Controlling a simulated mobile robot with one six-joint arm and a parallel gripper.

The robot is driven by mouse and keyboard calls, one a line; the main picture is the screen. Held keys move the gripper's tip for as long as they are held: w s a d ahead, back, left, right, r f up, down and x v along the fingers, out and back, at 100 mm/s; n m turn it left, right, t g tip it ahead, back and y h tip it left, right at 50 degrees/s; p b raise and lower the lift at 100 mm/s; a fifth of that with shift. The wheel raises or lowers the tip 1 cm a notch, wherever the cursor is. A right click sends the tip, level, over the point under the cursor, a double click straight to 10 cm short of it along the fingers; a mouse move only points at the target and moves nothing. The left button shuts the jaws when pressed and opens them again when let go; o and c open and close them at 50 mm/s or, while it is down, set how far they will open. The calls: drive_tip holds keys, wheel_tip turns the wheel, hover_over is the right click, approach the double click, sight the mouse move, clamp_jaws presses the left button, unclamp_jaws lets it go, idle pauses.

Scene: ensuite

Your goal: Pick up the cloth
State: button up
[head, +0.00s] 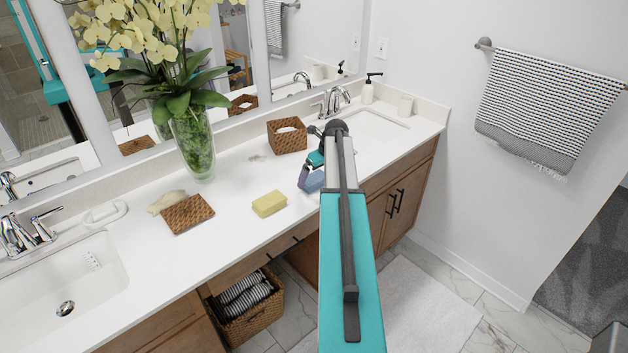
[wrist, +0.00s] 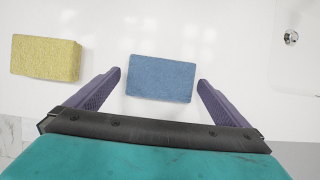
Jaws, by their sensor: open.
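A blue, rectangular, thick pad (wrist: 160,78) with a cloth-like surface lies flat on the white counter in the wrist view. I take it for the cloth. My gripper (wrist: 159,76) is open and empty, with one purple finger to each side of the pad's near part. The fingers look apart from it; I cannot tell their height above the counter. In the head view my gripper (head: 311,179) is over the counter's front part, right of the yellow sponge, and the arm and gripper hide most or all of the blue pad.
A yellow sponge (head: 269,203) lies left of my gripper, also in the wrist view (wrist: 45,58). A wicker box (head: 287,136) stands behind. A sink (head: 365,128) is to the right. A glass vase (head: 195,148) and wicker tray (head: 187,214) are left. A patterned towel (head: 545,105) hangs on the wall.

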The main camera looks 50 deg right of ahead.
drive_tip(key=shift+w+f, duration=0.2)
drive_tip(key=shift+f, duration=0.25)
drive_tip(key=shift+c, duration=0.4)
drive_tip(key=c, duration=0.9)
drive_tip(key=shift+o, duration=0.2)
drive_tip(key=shift+r, duration=0.2)
drive_tip(key=shift+r+b, duration=0.95)
drive_tip(key=shift+r, duration=0.5)
drive_tip(key=s+a+r+b, duration=0.1)
drive_tip(key=s+a+b, duration=0.1)
drive_tip(key=s+a, duration=0.2)
drive_tip(key=s+a+b, duration=0.2)
drive_tip(key=s+a, duration=0.2)
drive_tip(key=s, duration=0.5)
drive_tip(key=shift+s+a+r+b, duration=0.25)
drive_tip(key=shift+a+r+b, duration=0.05)
drive_tip(key=shift+r, duration=0.1)
